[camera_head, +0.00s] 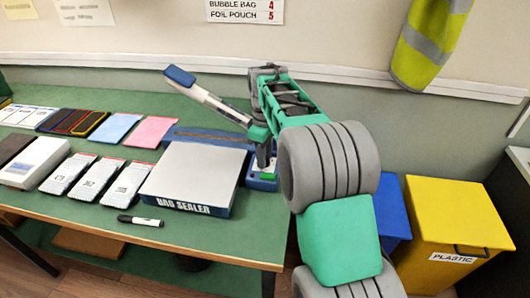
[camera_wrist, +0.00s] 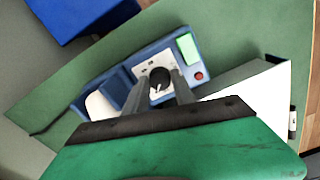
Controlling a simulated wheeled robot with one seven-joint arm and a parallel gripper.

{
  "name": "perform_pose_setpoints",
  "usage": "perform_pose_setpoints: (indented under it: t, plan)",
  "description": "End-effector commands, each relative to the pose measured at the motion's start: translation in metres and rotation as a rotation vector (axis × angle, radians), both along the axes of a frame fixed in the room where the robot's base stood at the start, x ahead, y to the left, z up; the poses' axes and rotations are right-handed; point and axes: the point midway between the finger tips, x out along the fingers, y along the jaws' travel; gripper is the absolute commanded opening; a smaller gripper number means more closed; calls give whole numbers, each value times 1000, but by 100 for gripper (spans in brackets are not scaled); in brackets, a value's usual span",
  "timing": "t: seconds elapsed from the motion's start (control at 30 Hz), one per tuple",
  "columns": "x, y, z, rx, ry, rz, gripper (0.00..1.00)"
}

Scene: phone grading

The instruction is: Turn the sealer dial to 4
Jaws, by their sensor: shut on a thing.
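The bag sealer (camera_head: 190,175) stands on the green table, with a grey top plate and a blue base. Its long lever (camera_head: 215,102) with a blue end is raised. In the wrist view its blue control end (camera_wrist: 118,83) carries a black dial (camera_wrist: 159,76) on a white plate, a green panel (camera_wrist: 188,48) and a red button (camera_wrist: 199,76). My gripper (camera_wrist: 160,82) points down with its two fingers on either side of the dial, shut on it. In the head view my gripper (camera_head: 264,155) hides the dial. The dial's numbers are too small to read.
A marker (camera_head: 140,221) lies at the table's front edge. Several phones (camera_head: 97,180) and coloured pouches (camera_head: 118,130) lie left of the sealer. A yellow plastic bin (camera_head: 455,215) and a blue bin (camera_head: 391,212) stand right. A wall sign (camera_head: 244,11) lists bubble bag 4, foil pouch 5.

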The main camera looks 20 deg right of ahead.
Motion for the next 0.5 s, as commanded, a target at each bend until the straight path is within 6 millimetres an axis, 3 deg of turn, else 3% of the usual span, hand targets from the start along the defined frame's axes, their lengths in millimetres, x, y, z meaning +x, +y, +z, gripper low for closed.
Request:
perform_pose_setpoints:
  t: [0.5]
  plan:
    - [0, 0, 3, 0, -1, -487, 0]
